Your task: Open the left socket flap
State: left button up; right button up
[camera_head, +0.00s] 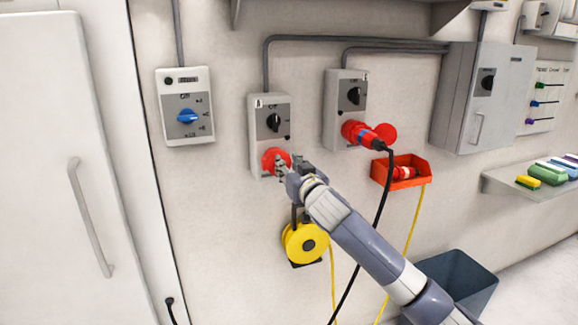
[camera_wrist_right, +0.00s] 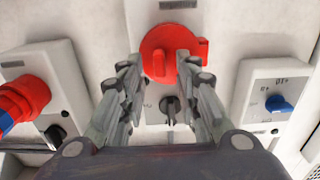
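The left socket box (camera_head: 270,135) is a light grey wall unit with a black rotary switch and a round red flap (camera_head: 271,160) at its lower end. The flap looks closed over the socket. In the right wrist view the flap (camera_wrist_right: 160,48) shows a raised red ridge and a small side tab. My right gripper (camera_head: 284,163) is at the flap's right side in the head view. In the wrist view its two fingers (camera_wrist_right: 160,62) are apart, with the tips at either side of the ridge; contact cannot be told. My left gripper is not in view.
The right socket (camera_head: 345,100) has a red plug (camera_head: 368,135) in it, with a black cable (camera_head: 385,200) hanging down. A red bin (camera_head: 402,183) and a yellow cable reel (camera_head: 305,243) hang below. A blue-knob switch box (camera_head: 186,107) is left.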

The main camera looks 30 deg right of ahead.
grip_shut()
jog(key=shift+a, duration=0.1)
